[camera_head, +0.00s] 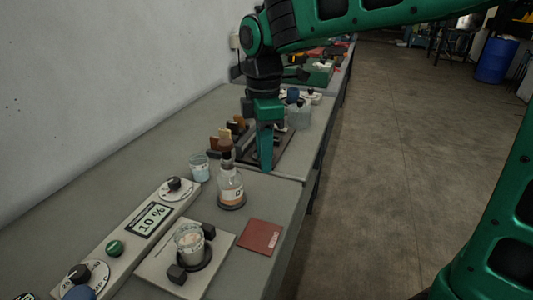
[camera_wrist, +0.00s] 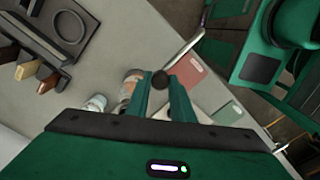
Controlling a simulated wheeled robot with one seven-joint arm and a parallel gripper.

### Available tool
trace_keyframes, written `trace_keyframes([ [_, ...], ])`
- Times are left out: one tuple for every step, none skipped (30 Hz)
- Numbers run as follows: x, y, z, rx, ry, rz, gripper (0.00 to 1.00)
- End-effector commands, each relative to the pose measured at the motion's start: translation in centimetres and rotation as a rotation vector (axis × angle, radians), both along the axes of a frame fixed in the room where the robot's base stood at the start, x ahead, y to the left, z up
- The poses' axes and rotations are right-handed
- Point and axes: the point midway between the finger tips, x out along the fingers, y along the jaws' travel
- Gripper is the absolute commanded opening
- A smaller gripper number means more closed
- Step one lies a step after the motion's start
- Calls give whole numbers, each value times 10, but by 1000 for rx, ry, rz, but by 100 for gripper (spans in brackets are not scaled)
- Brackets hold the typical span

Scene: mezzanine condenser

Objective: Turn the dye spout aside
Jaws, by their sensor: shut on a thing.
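A clear bottle (camera_head: 231,190) with an orange label and a brown, dark-tipped top (camera_head: 226,155) stands on a dark round base on the bench. My gripper (camera_head: 265,165) points down just right of and behind this bottle. In the wrist view, my gripper (camera_wrist: 160,95) has its green fingers closed around a small dark round knob (camera_wrist: 160,80). The bottle shows beside the left finger in that view (camera_wrist: 130,84). I cannot tell how the knob joins the spout; my fingers hide that part in the head view.
A glass beaker of pale blue liquid (camera_head: 199,168) stands left of the bottle. In front are a dial panel reading 10 % (camera_head: 150,219), a beaker on a plate (camera_head: 190,242) and a red card (camera_head: 260,236). A dark rack (camera_wrist: 82,40) lies behind.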

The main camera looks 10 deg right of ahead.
Motion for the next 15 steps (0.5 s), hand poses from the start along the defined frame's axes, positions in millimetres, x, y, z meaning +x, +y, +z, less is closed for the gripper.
trace_keyframes([
  [5, 2, 3, 7, -15, 2, 0],
  [5, 2, 3, 7, -15, 2, 0],
  [5, 2, 3, 7, -16, 3, 0],
  [5, 2, 3, 7, -16, 2, 0],
  [5, 2, 3, 7, -16, 2, 0],
  [6, 2, 3, 7, -16, 1, 0],
  [6, 2, 3, 7, -16, 1, 0],
  [6, 2, 3, 7, -16, 0, 0],
  [6, 1, 3, 7, -16, -1, 0],
  [6, 1, 3, 7, -16, -1, 0],
  [6, 1, 3, 7, -16, -2, 0],
  [6, 1, 3, 7, -16, -3, 26],
  [6, 1, 3, 6, -16, -3, 33],
  [5, 1, 3, 6, -15, -3, 40],
  [5, 1, 3, 6, -14, -3, 40],
])
